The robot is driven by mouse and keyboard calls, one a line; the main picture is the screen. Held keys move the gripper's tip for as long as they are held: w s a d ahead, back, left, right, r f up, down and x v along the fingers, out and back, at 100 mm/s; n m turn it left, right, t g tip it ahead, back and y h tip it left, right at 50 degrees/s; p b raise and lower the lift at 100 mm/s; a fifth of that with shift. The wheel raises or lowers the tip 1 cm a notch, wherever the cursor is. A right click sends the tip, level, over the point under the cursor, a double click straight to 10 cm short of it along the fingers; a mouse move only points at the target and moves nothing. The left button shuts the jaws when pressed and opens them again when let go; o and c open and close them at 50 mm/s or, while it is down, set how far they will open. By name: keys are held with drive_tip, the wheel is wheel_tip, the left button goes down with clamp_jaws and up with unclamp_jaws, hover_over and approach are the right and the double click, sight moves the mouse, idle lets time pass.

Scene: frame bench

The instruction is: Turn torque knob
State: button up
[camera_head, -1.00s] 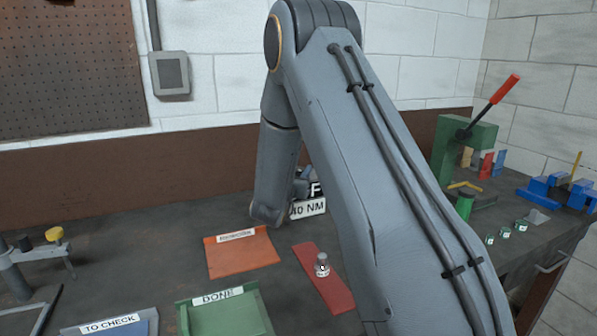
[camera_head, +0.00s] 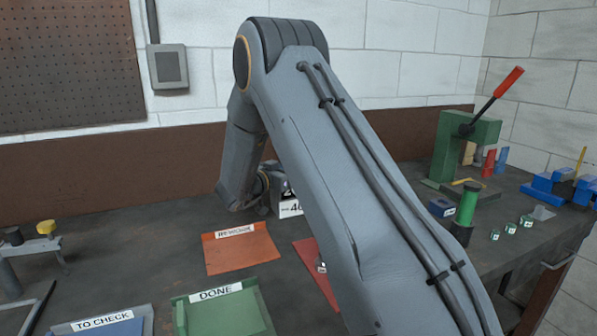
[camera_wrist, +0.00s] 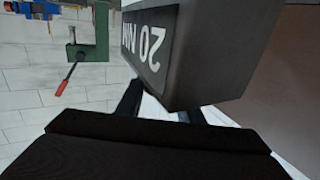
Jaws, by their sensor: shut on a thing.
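In the wrist view the dark housing (camera_wrist: 215,65) is very close and carries a "20 NM" label (camera_wrist: 150,42), seen upside down. My gripper (camera_wrist: 165,104) is against this unit, its two dark fingers reaching in under the housing's edge. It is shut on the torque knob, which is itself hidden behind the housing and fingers. In the head view my arm covers most of the contact.
An orange mat (camera_head: 240,250), a green DONE tray (camera_head: 222,312) and a TO CHECK tray (camera_head: 100,325) lie in front. A red strip (camera_head: 312,262) is partly behind my arm. A green press (camera_head: 465,145) stands right, with small green-topped parts (camera_head: 510,229) before it.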

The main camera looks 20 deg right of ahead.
drive_tip(key=m+g+b, duration=0.1)
drive_tip(key=g, duration=0.1)
drive_tip(key=m+g+h+b, duration=0.1)
drive_tip(key=m+g+b, duration=0.1)
drive_tip(key=g, duration=0.1)
drive_tip(key=m+g+b, duration=0.2)
drive_tip(key=shift+w+f+h, duration=0.15)
drive_tip(key=shift+f+h, duration=0.1)
drive_tip(key=shift+h, duration=0.15)
drive_tip(key=shift+r+m+g+b, duration=0.15)
drive_tip(key=shift+m+g+b, duration=0.75)
drive_tip(key=shift+g+b, duration=0.6)
drive_tip(key=shift+r+g, duration=0.1)
drive_tip(key=shift+g, duration=0.2)
drive_tip(key=o, duration=1.1)
drive_tip(key=shift+c, duration=0.2)
drive_tip(key=a, duration=0.4)
drive_tip(key=w+a+b, duration=0.1)
drive_tip(key=a, duration=0.1)
drive_tip(key=shift+a, duration=0.85)
